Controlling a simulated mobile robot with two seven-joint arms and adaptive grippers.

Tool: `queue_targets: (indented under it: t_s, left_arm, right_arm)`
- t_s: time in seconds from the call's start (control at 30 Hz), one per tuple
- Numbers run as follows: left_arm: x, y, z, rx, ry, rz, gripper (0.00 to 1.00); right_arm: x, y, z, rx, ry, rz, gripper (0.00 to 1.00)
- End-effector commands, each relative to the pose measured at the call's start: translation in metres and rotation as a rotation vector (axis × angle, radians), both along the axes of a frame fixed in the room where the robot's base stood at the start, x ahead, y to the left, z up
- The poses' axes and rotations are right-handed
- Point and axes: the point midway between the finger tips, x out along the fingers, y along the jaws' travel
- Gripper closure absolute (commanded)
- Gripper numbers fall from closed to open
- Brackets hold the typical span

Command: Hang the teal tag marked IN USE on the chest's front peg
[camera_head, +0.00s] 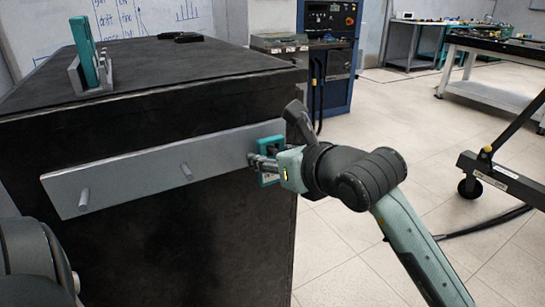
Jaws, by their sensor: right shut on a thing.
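The black chest (215,240) fills the left half of the head view. A grey board (130,175) runs across its front, with a peg (84,198) at the left and another peg (186,172) near the middle; both look bare. My right gripper (262,162) is shut on a teal tag (270,143) at the board's right end. The fingers cover the tag's middle, and its marking is unreadable. Whether the tag touches the board or a peg there cannot be told. Only a dark part of my left arm shows at lower left; its gripper is out of view.
A teal piece (85,52) stands upright in a grey holder (74,77) on the chest top, with a small dark object (188,38) farther back. A blue cabinet (340,60) stands behind. A wheeled stand (500,180) is at the right.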

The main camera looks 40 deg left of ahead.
Motion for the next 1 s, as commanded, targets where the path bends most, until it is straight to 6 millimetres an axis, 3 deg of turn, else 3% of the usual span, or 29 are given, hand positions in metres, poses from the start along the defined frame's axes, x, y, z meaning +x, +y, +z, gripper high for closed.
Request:
queue_targets:
  t_s: [0.37,0.4,0.57,0.87,1.0]
  left_arm:
    - [0.0000,0.0000,-0.0001,0.000,0.000,0.000,0.32]
    - [0.0000,-0.0001,-0.0002,0.000,0.000,0.000,0.32]
    - [0.0001,0.0000,-0.0002,0.000,0.000,0.000,0.32]
    - [0.0000,0.0000,-0.0001,0.000,0.000,0.000,0.32]
    - [0.0000,0.0000,-0.0001,0.000,0.000,0.000,0.32]
  right_arm:
    - [0.0006,0.0028,-0.0009,0.002,-0.003,0.001,0.78]
    - [0.0006,0.0029,-0.0011,0.002,-0.003,0.001,0.53]
    - [0.0002,0.0026,-0.0019,0.000,-0.001,0.001,0.34]
    - [0.0001,0.0013,-0.0023,-0.002,0.001,0.001,0.34]
    - [0.0002,0.0010,-0.0023,-0.002,0.002,0.001,0.20]
